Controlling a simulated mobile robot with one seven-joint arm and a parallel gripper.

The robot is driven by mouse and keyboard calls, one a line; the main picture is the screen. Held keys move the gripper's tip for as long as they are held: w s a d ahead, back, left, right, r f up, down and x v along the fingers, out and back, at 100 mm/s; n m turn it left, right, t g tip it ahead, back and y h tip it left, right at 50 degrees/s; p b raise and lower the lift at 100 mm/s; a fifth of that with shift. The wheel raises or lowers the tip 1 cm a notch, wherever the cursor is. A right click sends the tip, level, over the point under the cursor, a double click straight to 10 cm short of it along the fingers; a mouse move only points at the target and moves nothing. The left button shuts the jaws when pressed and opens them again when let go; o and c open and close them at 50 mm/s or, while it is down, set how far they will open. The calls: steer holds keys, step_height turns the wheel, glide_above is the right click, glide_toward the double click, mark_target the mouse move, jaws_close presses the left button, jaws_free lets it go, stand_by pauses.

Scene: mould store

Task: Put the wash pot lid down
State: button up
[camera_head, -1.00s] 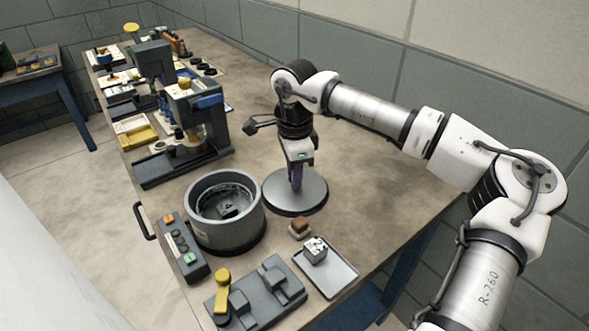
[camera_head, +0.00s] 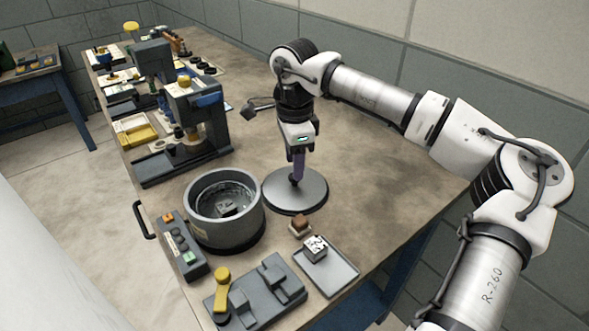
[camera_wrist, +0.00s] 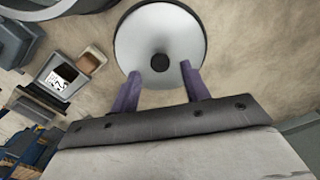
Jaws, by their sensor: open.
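The wash pot lid (camera_head: 312,194) is a round grey disc with a dark knob, lying on the bench to the right of the wash pot. It also shows in the wrist view (camera_wrist: 180,45), with its black knob in the middle. My gripper (camera_head: 297,178) is above the lid, pointing down. In the wrist view its two purple fingers (camera_wrist: 158,80) are spread apart, with the knob beyond and between their tips and nothing held. The wash pot (camera_head: 202,227) is a grey round tub, uncovered, with a dark block (camera_head: 228,209) inside.
A grey tray (camera_head: 338,276) with a marked block (camera_head: 314,248), a brown block (camera_head: 299,226), a button box (camera_head: 181,248) and a fixture with a yellow lever (camera_head: 222,285) stand at the front. A press (camera_head: 190,120) stands behind the pot. The bench right of the lid is clear.

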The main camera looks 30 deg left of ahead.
step_height(320, 180, up, 9)
steer(key=shift+b, duration=0.3)
stand_by(0.5)
